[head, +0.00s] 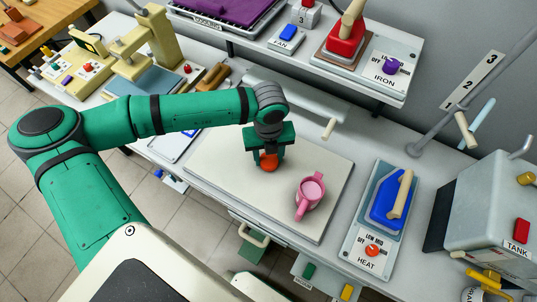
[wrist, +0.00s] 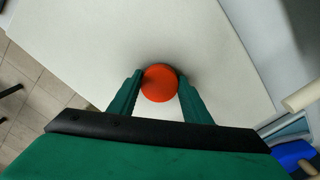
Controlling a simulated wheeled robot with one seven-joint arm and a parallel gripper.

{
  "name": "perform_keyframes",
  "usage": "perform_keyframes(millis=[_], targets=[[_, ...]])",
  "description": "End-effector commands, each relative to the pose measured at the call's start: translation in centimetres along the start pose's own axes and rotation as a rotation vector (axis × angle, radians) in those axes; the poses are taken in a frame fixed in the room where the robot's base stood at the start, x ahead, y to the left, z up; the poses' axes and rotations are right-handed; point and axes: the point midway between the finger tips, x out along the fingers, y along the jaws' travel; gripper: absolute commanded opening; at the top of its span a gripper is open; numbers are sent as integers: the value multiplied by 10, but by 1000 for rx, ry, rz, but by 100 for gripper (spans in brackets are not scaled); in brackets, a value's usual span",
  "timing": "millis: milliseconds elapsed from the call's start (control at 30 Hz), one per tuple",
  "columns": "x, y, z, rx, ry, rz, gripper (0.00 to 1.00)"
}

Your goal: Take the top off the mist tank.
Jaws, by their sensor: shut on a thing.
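My gripper (head: 268,155) points down over the pale board and is shut on a round orange piece. The orange piece (head: 268,163) sits between the two fingertips, and it also shows in the wrist view (wrist: 160,83). I cannot tell whether it touches the board. A grey box labelled TANK (head: 485,215) stands at the far right of the head view, with a red button and a brass-coloured knob (head: 526,179). My gripper is well to the left of this box. The box's right side is cut off by the frame.
A pink jug (head: 310,194) stands on the pale board (head: 215,165), right of my gripper. A blue iron on a HEAT unit (head: 366,245) lies between board and tank. A shelf (head: 300,50) with a red iron runs behind. The board's left part is clear.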

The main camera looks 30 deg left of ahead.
Motion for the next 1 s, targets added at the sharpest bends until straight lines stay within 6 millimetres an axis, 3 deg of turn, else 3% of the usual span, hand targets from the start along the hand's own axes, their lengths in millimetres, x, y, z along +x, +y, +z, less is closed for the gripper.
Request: perform_keyframes(millis=[733, 767, 833, 1000], targets=[[10, 0, 0, 0, 0, 0, 19], [10, 0, 0, 0, 0, 0, 49], [9, 0, 0, 0, 0, 0, 66], [9, 0, 0, 0, 0, 0, 66]])
